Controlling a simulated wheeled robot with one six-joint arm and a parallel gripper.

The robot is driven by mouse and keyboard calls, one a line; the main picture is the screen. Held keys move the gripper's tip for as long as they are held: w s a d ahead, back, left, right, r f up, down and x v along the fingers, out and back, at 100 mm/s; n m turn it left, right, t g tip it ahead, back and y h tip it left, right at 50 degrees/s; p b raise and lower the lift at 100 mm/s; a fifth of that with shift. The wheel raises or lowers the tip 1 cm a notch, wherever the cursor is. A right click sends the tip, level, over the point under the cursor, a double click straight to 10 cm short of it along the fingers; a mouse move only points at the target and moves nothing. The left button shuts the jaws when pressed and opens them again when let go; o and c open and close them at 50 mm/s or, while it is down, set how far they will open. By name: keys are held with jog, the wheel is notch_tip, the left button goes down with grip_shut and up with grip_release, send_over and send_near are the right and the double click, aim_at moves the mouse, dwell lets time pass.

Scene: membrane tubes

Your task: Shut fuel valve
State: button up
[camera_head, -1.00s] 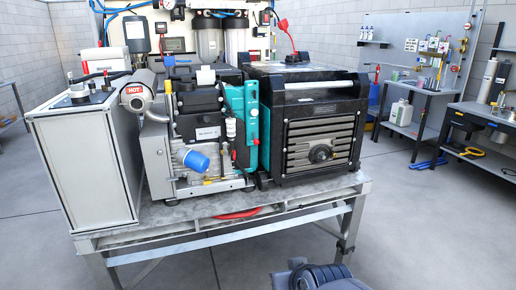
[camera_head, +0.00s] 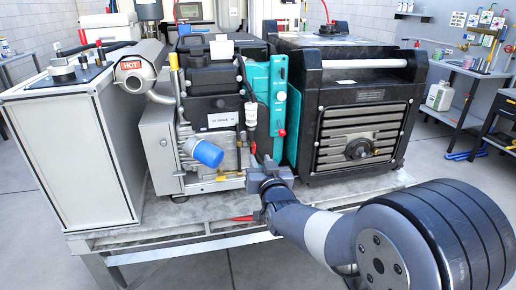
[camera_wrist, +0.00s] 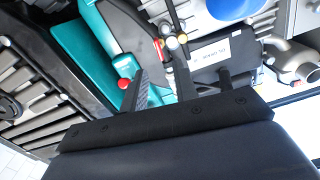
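An engine unit (camera_head: 215,120) stands on the bench with a blue cylinder (camera_head: 208,153) at its front. A teal panel (camera_head: 278,90) beside it carries a red knob (camera_head: 282,132). A white fitting (camera_head: 250,113) stands left of the panel. I cannot tell which part is the fuel valve. My gripper (camera_head: 263,162) is low in front of the engine, near the panel's lower edge. In the wrist view, which is upside down, dark fingers stand apart with teal showing in the gap. The red knob (camera_wrist: 124,84) appears just left of the left finger. Contact cannot be told.
A black generator (camera_head: 360,110) with a ribbed grille stands to the right. A silver box (camera_head: 75,145) and a pipe marked HOT (camera_head: 140,68) are at left. The metal bench edge (camera_head: 190,238) runs below my gripper. Open floor lies in front of the bench.

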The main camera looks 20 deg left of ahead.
aim_at(254, 147)
jog(key=x, duration=0.7)
jog(key=shift+p, duration=0.4)
jog(key=shift+c, duration=0.5)
grip_shut()
